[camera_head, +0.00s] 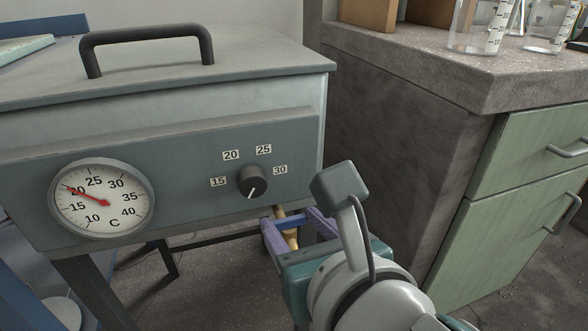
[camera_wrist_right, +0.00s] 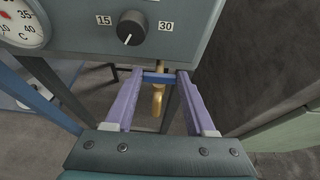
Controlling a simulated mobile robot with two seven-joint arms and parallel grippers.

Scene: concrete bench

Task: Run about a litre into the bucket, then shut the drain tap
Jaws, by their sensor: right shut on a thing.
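The brass drain tap (camera_wrist_right: 158,100) hangs below the front panel of the grey water bath (camera_head: 120,135). Its blue handle (camera_wrist_right: 160,78) lies crosswise between the purple fingers of my right gripper (camera_wrist_right: 159,74). My right gripper (camera_head: 292,222) is shut on this handle, one finger at each end. In the head view the brass tap (camera_head: 290,238) shows only in part between the fingers. I see no water stream. I cannot make out a bucket in either view. My left gripper is not in view.
The bath carries a temperature gauge (camera_head: 101,198) with its needle near 20 and a black knob (camera_head: 253,181). A concrete bench (camera_head: 400,130) with green drawers (camera_head: 530,170) stands close on the right. Glass beakers (camera_head: 474,25) stand on it. Dark legs (camera_head: 95,290) support the bath.

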